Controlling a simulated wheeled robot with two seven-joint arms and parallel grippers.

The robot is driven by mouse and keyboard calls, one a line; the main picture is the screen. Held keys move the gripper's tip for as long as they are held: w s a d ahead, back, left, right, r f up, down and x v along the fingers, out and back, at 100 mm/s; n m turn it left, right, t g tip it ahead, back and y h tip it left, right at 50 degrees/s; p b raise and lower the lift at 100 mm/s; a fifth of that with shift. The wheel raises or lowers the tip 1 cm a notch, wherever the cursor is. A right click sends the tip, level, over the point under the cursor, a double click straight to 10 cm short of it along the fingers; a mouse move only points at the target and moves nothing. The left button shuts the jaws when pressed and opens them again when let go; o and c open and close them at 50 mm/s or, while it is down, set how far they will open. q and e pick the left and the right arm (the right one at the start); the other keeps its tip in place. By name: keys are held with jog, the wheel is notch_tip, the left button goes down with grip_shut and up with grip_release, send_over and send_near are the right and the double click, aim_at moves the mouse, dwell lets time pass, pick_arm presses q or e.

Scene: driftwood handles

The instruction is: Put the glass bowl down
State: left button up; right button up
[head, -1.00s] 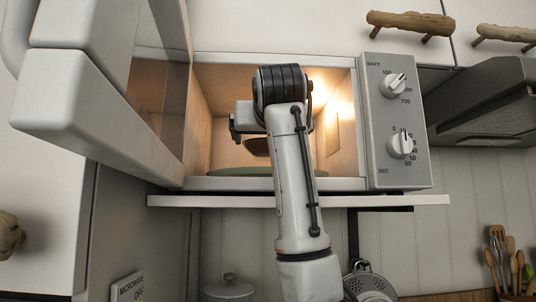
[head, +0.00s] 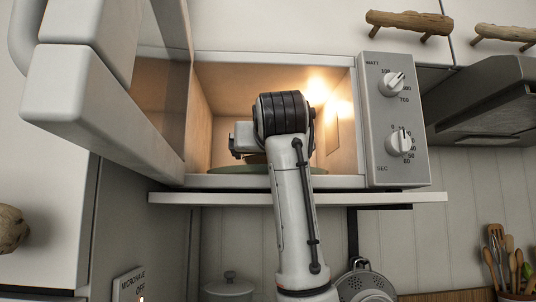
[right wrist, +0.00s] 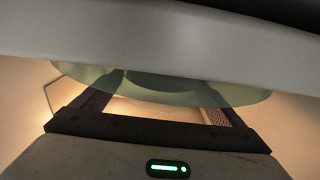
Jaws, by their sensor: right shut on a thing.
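My right gripper (head: 245,142) is inside the open, lit microwave (head: 206,75), mostly hidden behind my wrist. In the right wrist view its two fingers (right wrist: 157,92) reach up to pale green, see-through glass, and it is shut on the glass bowl (right wrist: 180,90). The bowl's outline is hard to separate from other glass there. A green round plate (head: 228,169) lies on the microwave floor, just below the gripper in the head view. Whether the bowl touches it is hidden. My left gripper is not in view.
The microwave door (head: 110,115) stands open at the left. The dial panel (head: 398,120) borders the opening at the right. A white shelf (head: 400,199) runs under the microwave. A pale edge crosses the top of the right wrist view.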

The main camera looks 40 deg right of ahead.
jog(key=shift+w+f, duration=0.15)
jog(key=shift+f, duration=0.4)
jog(key=o, duration=1.1)
jog(key=shift+f, duration=0.15)
jog(key=shift+r, duration=0.25)
jog(key=shift+d+r+p, duration=0.1)
jog(key=shift+r+p, duration=0.4)
jog(key=shift+p, duration=0.1)
jog(key=shift+s+a+f+b, duration=0.2)
jog(key=shift+s+a+b, duration=0.15)
jog(key=shift+s+b, duration=0.2)
jog(key=shift+s+a+f+b, duration=0.15)
jog(key=shift+s+a+b, duration=0.25)
jog(key=shift+s, duration=0.1)
jog(key=v, duration=0.2)
jog(key=b+v, duration=0.1)
jog(key=v, duration=0.2)
jog(key=b+v, duration=0.1)
jog(key=v, duration=0.2)
jog(key=shift+s+r, duration=0.1)
jog(key=shift+r, duration=0.25)
jog(key=shift+s+a+r, duration=0.1)
jog(key=shift+s+a, duration=0.2)
jog(key=shift+s, duration=0.15)
